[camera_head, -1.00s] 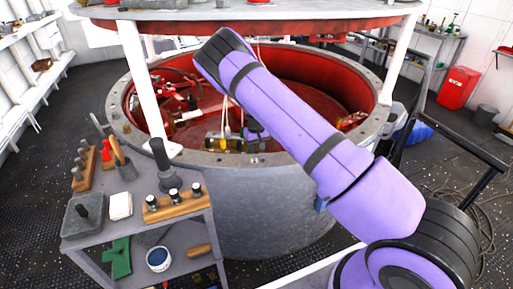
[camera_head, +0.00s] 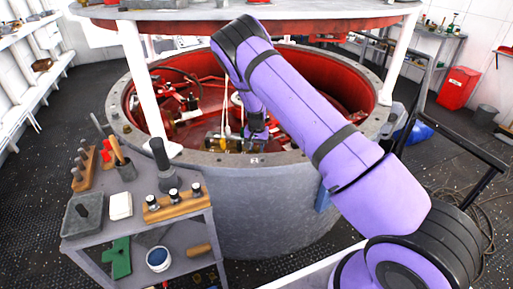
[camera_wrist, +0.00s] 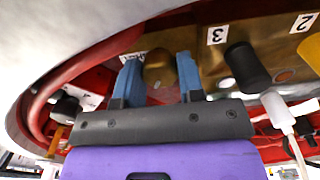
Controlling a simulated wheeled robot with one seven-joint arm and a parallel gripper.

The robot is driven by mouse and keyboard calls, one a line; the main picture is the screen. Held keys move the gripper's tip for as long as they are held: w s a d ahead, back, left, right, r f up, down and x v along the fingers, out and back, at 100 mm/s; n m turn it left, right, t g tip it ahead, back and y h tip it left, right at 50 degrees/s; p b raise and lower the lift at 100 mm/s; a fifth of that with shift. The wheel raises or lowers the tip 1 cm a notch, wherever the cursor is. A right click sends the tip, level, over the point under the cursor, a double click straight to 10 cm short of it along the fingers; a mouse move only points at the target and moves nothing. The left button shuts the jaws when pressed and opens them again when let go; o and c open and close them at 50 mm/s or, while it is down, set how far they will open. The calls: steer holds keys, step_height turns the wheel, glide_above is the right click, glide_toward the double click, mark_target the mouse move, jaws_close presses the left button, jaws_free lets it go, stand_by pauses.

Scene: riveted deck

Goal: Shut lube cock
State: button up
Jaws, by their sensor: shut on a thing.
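In the wrist view a rounded brown-brass knob (camera_wrist: 158,65) sits between the two blue fingers of my gripper (camera_wrist: 159,76), which is shut on it. The knob is in front of a brass-coloured plate, and a label beside it is mostly hidden. I cannot tell from its marking whether this knob is the lube cock. In the head view my gripper (camera_head: 256,133) reaches down inside the near rim of the red-lined round pit; the knob is too small to make out there.
To the right of the knob, a black handle (camera_wrist: 247,67) stands by label 3 and a white handle (camera_wrist: 277,108) hangs lower. The pit's grey rim (camera_head: 215,160) and white posts (camera_head: 148,90) surround my arm. A tool cart (camera_head: 135,215) stands at the left.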

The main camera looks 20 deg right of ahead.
mark_target(256, 147)
steer(key=m, duration=1.1)
steer(key=shift+m, duration=0.5)
steer(key=o, duration=0.6)
steer(key=shift+o, duration=0.2)
step_height(256, 147, up, 11)
stand_by(0.4)
